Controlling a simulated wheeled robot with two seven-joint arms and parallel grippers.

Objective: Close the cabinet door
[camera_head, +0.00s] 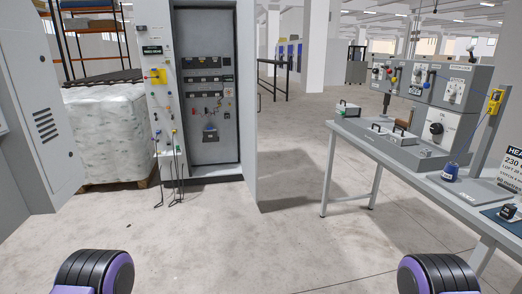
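A tall grey cabinet (188,36) stands open at the centre, with a dark inner panel of switches and labels in its recess. A pale upright panel (248,110) at the right of the opening reaches lower in the picture than the recess and looks like its door, swung out and seen nearly edge-on. I see no handle on it. A grey louvred panel (38,110) with a small latch stands at the far left; I cannot tell whether it belongs to the same cabinet. Neither gripper is in view; only purple and black parts of my arms show at the bottom corners.
A white board (160,50) with a yellow device and hanging leads adjoins the opening's left side. A wrapped pallet load (105,135) stands behind it. A workbench (345,130) with instruments is at the right. The floor (230,235) between is clear.

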